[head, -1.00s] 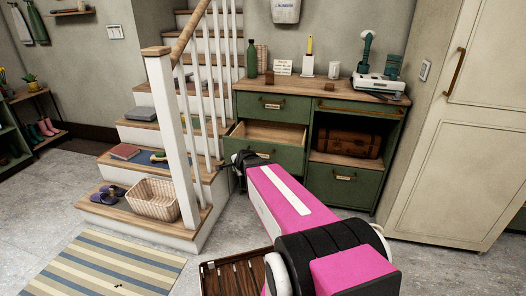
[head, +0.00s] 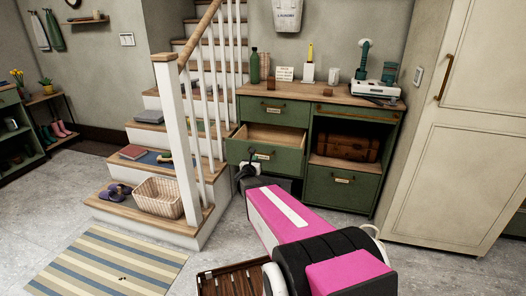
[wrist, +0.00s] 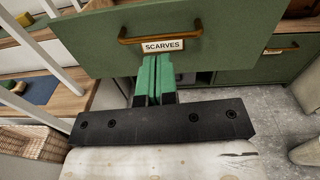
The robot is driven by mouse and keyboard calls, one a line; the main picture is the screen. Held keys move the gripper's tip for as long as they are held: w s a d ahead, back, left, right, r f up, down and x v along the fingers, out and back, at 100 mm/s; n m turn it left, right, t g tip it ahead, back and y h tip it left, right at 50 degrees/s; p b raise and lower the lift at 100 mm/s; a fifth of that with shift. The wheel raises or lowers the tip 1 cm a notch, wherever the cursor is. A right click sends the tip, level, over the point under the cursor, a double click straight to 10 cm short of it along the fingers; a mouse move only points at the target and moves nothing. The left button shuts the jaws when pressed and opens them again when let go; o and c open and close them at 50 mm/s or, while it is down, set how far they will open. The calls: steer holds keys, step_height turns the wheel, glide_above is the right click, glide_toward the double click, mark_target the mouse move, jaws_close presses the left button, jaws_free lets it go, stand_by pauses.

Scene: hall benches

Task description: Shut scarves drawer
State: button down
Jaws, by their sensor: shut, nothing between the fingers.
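The scarves drawer (head: 264,148) is the green middle-left drawer of the cabinet, and it stands pulled out with its wooden inside showing. In the wrist view its green front (wrist: 210,35) carries a brass handle (wrist: 160,33) and a label reading SCARVES (wrist: 163,46). My gripper (wrist: 152,62) is shut and empty, its green fingers side by side just below the label at the drawer front. I cannot tell whether the fingertips touch the front. In the head view my gripper (head: 249,156) is small and dark in front of the drawer.
The green cabinet (head: 318,92) holds a bottle, a card and a white appliance on top. Stairs with a white newel post (head: 178,140) and a wicker basket (head: 159,198) stand close on the left. A tall cream cupboard (head: 445,150) stands right. A slatted wooden thing (head: 230,280) is low in front.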

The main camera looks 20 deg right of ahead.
steer(key=m, duration=0.1)
glide_toward(265, 145)
steer(key=shift+h, duration=0.3)
steer(key=x, duration=0.7)
steer(key=shift+w+f, duration=0.2)
steer(key=shift+w, duration=0.1)
steer(key=shift+w+d, duration=0.1)
steer(key=x, duration=2.1)
steer(key=shift+d, duration=0.1)
